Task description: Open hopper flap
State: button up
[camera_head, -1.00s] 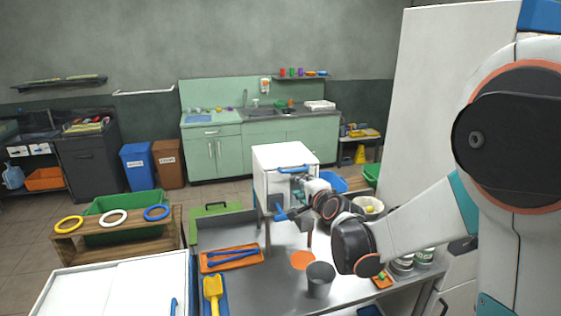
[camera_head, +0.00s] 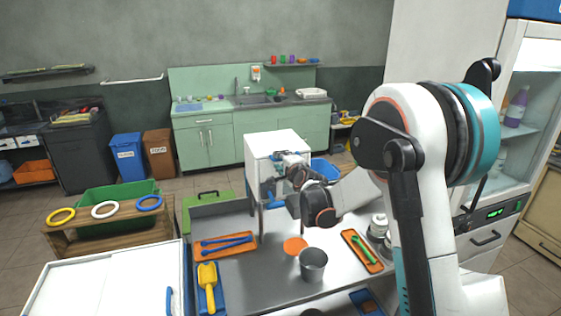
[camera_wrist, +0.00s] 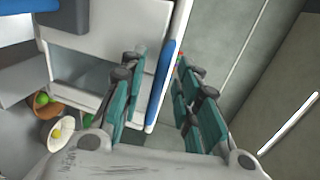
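The press is a white box (camera_head: 275,143) on the metal table in the head view. In the wrist view its white body (camera_wrist: 85,45) shows at upper left, with a blue bar handle (camera_wrist: 160,85) along one edge. My gripper (camera_wrist: 161,62) has its teal fingers spread apart. The blue handle lies in the gap between them, nearer the left finger; I cannot tell whether they touch. In the head view my gripper (camera_head: 285,158) is at the front upper edge of the box and hides the handle there. The flap looks shut, though my arm covers part of it.
On the table are an orange tray with blue tongs (camera_head: 228,244), a yellow scoop (camera_head: 208,288), a metal cup (camera_head: 313,264) and an orange tray (camera_head: 361,251) at right. A white bowl (camera_wrist: 58,132) shows in the wrist view. A fridge stands at right.

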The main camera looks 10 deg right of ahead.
jog(key=shift+x, duration=0.9)
jog(key=shift+s, duration=0.1)
grip_shut()
jog(key=shift+r, duration=0.1)
